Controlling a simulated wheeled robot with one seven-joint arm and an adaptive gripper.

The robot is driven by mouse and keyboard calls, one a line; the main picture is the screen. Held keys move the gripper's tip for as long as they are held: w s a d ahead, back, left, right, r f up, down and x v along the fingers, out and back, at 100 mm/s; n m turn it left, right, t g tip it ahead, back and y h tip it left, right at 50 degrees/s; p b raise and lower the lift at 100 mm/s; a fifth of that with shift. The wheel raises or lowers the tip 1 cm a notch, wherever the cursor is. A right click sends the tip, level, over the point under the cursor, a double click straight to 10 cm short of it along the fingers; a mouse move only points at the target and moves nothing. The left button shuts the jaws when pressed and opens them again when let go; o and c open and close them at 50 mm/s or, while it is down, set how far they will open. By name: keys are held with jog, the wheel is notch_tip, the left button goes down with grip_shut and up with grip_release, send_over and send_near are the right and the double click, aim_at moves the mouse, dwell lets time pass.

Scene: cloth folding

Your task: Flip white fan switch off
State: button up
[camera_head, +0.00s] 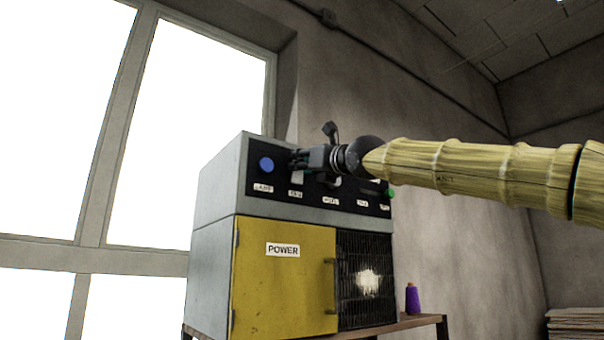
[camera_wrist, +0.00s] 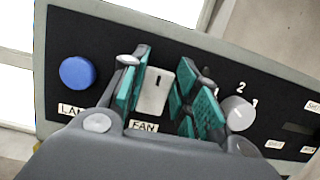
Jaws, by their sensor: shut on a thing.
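The white fan switch (camera_wrist: 154,92) is a rocker on the black control panel, above the FAN label (camera_wrist: 144,126) in the wrist view. In the head view it shows in part behind my gripper (camera_head: 303,160). My gripper is at the panel front, shut on the switch, with its teal-padded fingers (camera_wrist: 164,88) on either side of it. The fingers and gripper body hide some of the panel. I cannot tell the switch's on or off position.
A blue LAMP button (camera_wrist: 77,73) is left of the switch, and a grey numbered dial (camera_wrist: 237,113) is close to the right finger. A green button (camera_head: 390,192) is at the panel's right end. Below are a yellow POWER door (camera_head: 285,290) and a dark grille (camera_head: 350,300).

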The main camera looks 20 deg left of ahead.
jog(key=shift+d+r, duration=0.2)
jog(key=shift+r, duration=0.05)
jog(key=o, duration=0.7)
jog(key=shift+c, duration=0.2)
jog(key=o, duration=0.3)
jog(key=shift+s, duration=0.1)
jog(key=shift+o, duration=0.3)
jog(key=shift+d, duration=0.2)
jog(key=v, duration=1.2)
jog(key=shift+f, duration=0.15)
jog(key=shift+a+f, duration=0.1)
